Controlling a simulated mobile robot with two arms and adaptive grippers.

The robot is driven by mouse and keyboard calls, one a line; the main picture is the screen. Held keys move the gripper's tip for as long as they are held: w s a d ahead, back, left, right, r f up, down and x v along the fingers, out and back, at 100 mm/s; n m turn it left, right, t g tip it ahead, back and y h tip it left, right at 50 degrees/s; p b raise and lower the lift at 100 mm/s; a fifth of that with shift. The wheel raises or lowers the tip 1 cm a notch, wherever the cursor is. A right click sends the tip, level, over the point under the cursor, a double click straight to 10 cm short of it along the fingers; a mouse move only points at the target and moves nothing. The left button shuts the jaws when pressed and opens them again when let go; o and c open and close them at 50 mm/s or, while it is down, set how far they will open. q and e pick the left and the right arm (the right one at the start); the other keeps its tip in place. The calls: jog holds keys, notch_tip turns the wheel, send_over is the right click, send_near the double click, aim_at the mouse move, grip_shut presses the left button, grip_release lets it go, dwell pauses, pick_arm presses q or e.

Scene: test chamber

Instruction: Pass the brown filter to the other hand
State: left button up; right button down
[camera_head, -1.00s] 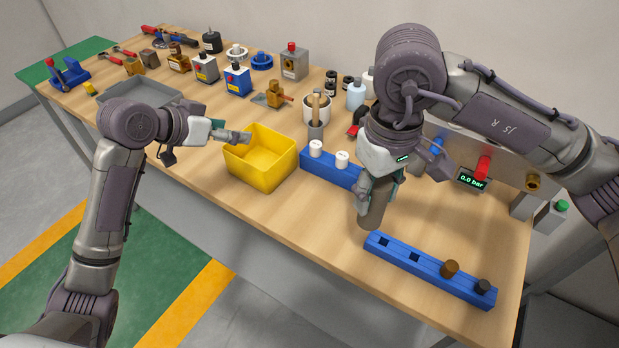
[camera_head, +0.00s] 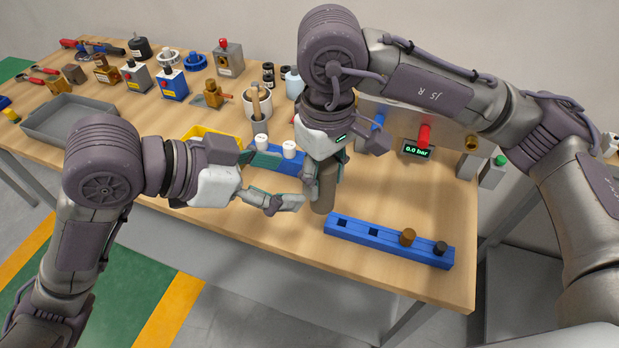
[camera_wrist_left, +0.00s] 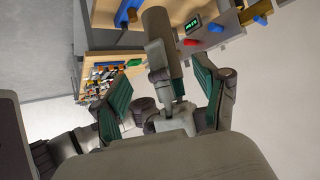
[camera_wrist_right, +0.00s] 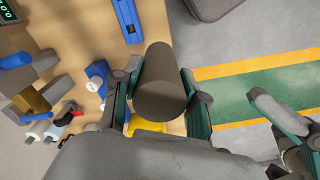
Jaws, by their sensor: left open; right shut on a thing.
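The brown filter (camera_head: 325,188), a grey-brown cylinder, hangs roughly upright above the table, held from above by my right gripper (camera_head: 328,162). In the right wrist view the filter (camera_wrist_right: 160,82) sits between the two fingers, which are shut on it. My left gripper (camera_head: 284,181) is open and empty, just left of the filter in the head view, with its fingers pointing towards it. In the left wrist view the filter (camera_wrist_left: 160,45) lies ahead, between the spread fingers (camera_wrist_left: 160,98) as seen from there. I cannot tell whether either left finger touches it.
A second blue rack (camera_head: 289,164) with white pieces and a yellow bin (camera_head: 205,133) are partly hidden behind my left gripper. A valve panel stands at right.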

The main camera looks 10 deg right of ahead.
aim_at(322, 185)
pick_arm(q)
jog(key=x, duration=0.8)
jog(key=shift+w+d+f, duration=0.15)
jog(key=shift+f, duration=0.05)
jog(key=c, duration=1.2)
jog(key=shift+c, duration=0.6)
pick_arm(e)
jog(key=c, duration=0.5)
grip_release()
jog(key=shift+c, duration=0.2)
